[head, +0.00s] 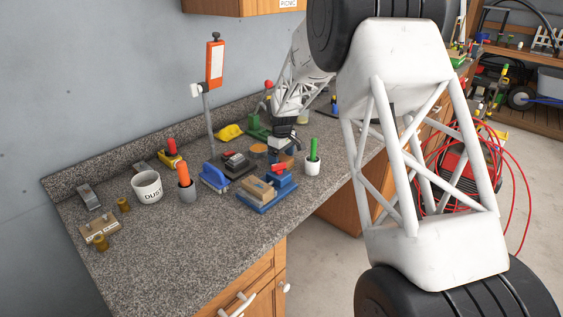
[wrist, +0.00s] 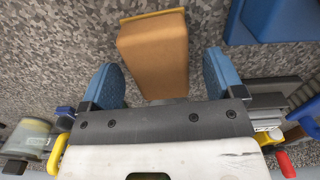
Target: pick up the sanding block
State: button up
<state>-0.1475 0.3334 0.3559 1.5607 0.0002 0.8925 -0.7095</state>
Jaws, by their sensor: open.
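The sanding block (wrist: 153,60) is a tan-brown block with a yellowish strip along its far edge, lying on the speckled counter. In the wrist view it lies between the two blue-padded fingers of my gripper (wrist: 161,80). The fingers are open, with a gap on each side of the block. Its near end is hidden by the gripper body. In the head view my gripper (head: 284,146) is over the middle of the counter, and a small part of the brown block (head: 286,160) shows below it.
A blue vise-like tool with a wooden block (head: 257,190) stands just in front. A blue-handled tool (head: 214,178) is left of it, and a white cup with a green handle (head: 312,166) is to the right. A white DUST cup (head: 148,187) is farther left. The front left counter (head: 190,245) is clear.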

jog(key=shift+f, duration=0.7)
jog(key=shift+c, duration=0.3)
jog(key=c, duration=1)
